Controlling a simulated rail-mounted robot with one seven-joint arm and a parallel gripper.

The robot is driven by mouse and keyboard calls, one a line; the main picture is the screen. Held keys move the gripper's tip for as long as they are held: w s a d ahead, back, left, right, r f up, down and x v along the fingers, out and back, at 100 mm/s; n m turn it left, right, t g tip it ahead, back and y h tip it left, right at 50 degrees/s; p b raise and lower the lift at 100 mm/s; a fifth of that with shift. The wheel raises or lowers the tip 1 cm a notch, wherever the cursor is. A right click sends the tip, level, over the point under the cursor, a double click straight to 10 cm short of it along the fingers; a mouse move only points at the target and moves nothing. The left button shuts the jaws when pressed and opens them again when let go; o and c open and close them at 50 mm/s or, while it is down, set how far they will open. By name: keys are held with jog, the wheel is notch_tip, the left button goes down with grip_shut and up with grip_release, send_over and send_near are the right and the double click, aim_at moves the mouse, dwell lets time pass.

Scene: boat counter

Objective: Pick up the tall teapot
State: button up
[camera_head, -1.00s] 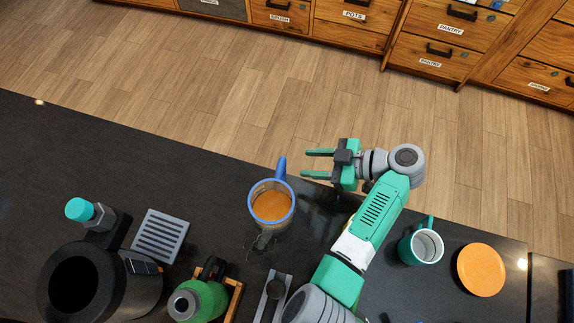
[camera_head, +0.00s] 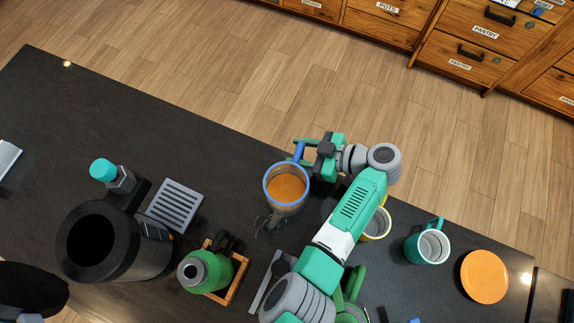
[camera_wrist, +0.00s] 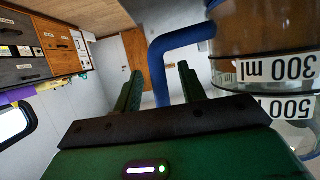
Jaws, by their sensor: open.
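A tall clear vessel (camera_head: 285,187) with a blue rim, a blue handle and orange-brown contents stands on the dark counter near its far edge. It looks like the tall teapot. In the wrist view its side (camera_wrist: 262,40) shows volume labels at the right, and its blue handle (camera_wrist: 178,40) bends down between my fingers. My gripper (camera_head: 300,152) is open at the handle, on the vessel's far right side; both fingers also show in the wrist view (camera_wrist: 162,88). I cannot tell whether they touch the handle.
A green pot (camera_head: 205,270) on a wooden stand, a grey slatted plate (camera_head: 175,205) and a black round machine (camera_head: 95,245) stand left. A yellow-rimmed mug (camera_head: 377,224) is partly behind my arm. A teal mug (camera_head: 428,246) and an orange disc (camera_head: 484,277) lie right.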

grip_shut()
dwell(1.4)
